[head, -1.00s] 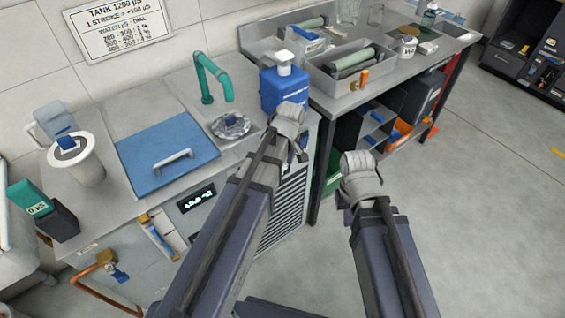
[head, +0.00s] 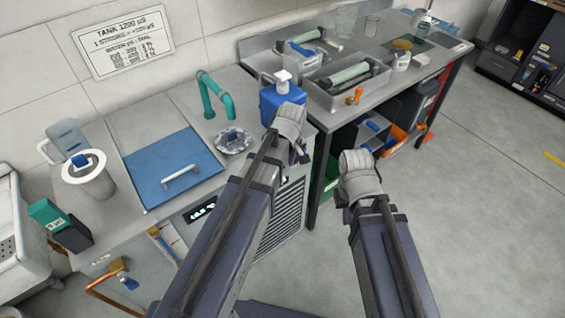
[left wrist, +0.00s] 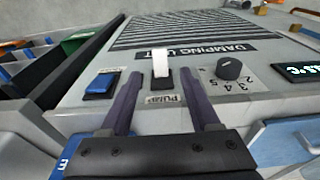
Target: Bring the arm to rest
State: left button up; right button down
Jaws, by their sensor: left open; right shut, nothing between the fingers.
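Both my arms reach forward from the bottom of the head view. My left gripper (left wrist: 163,88) is open in the left wrist view, with its two dark fingers apart. Between them in that picture shows a white pump lever (left wrist: 161,62) on the damping unit's panel; whether the fingers touch it I cannot tell. In the head view my left gripper (head: 292,132) is in front of the blue bottle (head: 280,103), its fingers mostly hidden by the wrist. My right gripper (head: 360,165) is shut and empty over the floor in front of the bench; its fingertips are hard to make out.
The damping unit's panel also has a blue switch (left wrist: 101,84) and a dial knob (left wrist: 230,67). A grey tray (head: 348,86) stands on the bench.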

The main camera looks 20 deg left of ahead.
pick_arm(q)
jog(key=shift+r, duration=0.3)
jog(key=s+d+r+m+g+p, duration=0.1)
jog(key=s+d+r+m+p, duration=0.1)
jog(key=s+d+m, duration=0.7)
jog(key=s+m, duration=0.4)
jog(key=m, duration=0.1)
jog(key=shift+s+d, duration=0.35)
dwell(0.4)
